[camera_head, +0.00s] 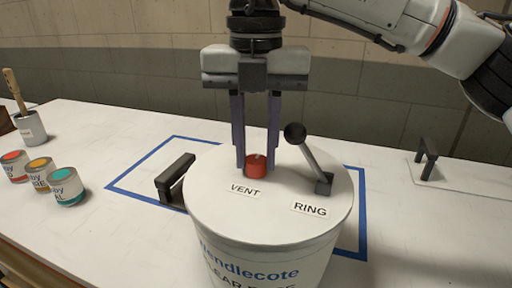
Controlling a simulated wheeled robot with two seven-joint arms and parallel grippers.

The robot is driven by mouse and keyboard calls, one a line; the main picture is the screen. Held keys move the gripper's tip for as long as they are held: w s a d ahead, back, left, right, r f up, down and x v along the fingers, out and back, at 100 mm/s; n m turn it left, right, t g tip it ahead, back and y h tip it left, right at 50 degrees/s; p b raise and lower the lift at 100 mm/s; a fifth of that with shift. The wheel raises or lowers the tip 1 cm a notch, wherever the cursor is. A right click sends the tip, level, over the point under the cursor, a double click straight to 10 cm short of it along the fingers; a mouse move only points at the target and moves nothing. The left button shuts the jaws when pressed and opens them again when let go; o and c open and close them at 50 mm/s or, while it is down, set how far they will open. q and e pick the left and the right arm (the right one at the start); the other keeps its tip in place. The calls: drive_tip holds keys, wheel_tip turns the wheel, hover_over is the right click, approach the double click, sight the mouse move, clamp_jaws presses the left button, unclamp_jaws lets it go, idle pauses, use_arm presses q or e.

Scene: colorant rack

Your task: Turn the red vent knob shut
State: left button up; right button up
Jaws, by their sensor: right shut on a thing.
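The red vent knob (256,169) sits on the white lid (222,205) of a large drum, just behind the VENT label (244,190). My right gripper (256,160) points straight down over it, with its two purple fingers on either side of the knob, shut on it. A small light mark shows on the knob's top; its exact angle is hard to read. My left gripper is not in view.
A black-knobbed lever (312,158) tilts up beside my right gripper, by the RING label (310,209). A black handle (175,179) stands left of the drum. Paint cans (66,188) and a brush pot (30,127) stand farther left. A handled plate (455,178) lies right.

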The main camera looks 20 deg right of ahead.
drive_tip(key=shift+r, duration=0.1)
drive_tip(key=o, duration=1)
drive_tip(key=shift+o, duration=0.2)
